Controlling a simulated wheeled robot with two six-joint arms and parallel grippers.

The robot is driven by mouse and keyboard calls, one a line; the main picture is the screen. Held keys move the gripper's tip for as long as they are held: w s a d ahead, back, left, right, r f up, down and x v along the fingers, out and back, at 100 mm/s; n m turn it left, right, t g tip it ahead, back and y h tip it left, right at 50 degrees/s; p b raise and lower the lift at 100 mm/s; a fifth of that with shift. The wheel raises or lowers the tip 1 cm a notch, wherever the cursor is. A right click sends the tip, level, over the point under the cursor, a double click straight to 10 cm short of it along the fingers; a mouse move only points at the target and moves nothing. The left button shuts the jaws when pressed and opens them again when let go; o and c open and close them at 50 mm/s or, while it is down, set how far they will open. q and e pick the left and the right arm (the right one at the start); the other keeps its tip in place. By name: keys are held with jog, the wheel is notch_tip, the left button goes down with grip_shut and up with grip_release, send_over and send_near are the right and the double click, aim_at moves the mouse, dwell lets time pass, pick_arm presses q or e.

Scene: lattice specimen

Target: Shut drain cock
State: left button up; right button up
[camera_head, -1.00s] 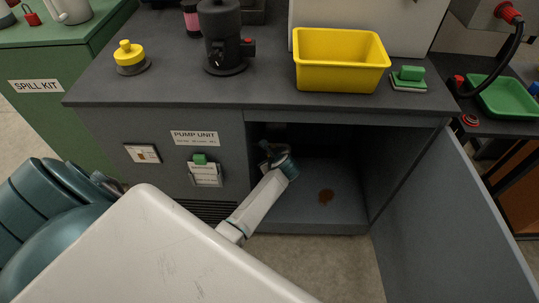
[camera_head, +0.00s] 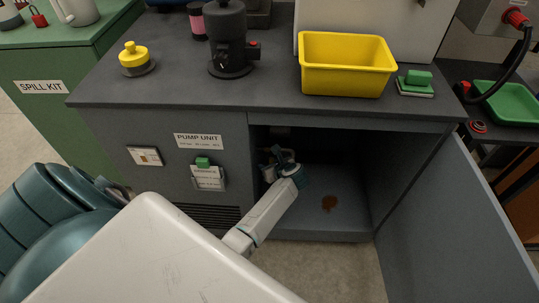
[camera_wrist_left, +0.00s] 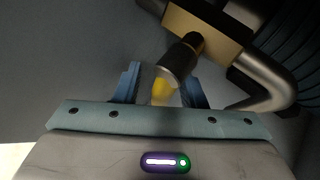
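The drain cock appears in the left wrist view as a yellow piece (camera_wrist_left: 163,90) below a dark, metal-ended cylinder (camera_wrist_left: 180,60), which joins a brass-coloured block (camera_wrist_left: 205,25). My left gripper (camera_wrist_left: 165,88) has its two blue fingers apart on either side of the yellow piece. A gap shows beside the left finger; contact on the right is unclear. In the head view, my left gripper (camera_head: 282,168) is inside the open cabinet by grey pipework (camera_head: 270,170), and it hides much of the fitting. My right gripper is out of view.
The cabinet door (camera_head: 450,225) stands open on the right. A bent metal pipe (camera_wrist_left: 272,80) runs close to the right finger. A yellow bin (camera_head: 345,75) and black pump (camera_head: 228,40) stand on the worktop.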

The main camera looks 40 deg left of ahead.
pick_arm(q)
jog(key=v, duration=1.1)
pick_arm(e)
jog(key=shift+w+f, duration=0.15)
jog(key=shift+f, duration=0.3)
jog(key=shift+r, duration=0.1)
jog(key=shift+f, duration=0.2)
pick_arm(q)
jog(key=shift+a, duration=0.1)
dwell(0.9)
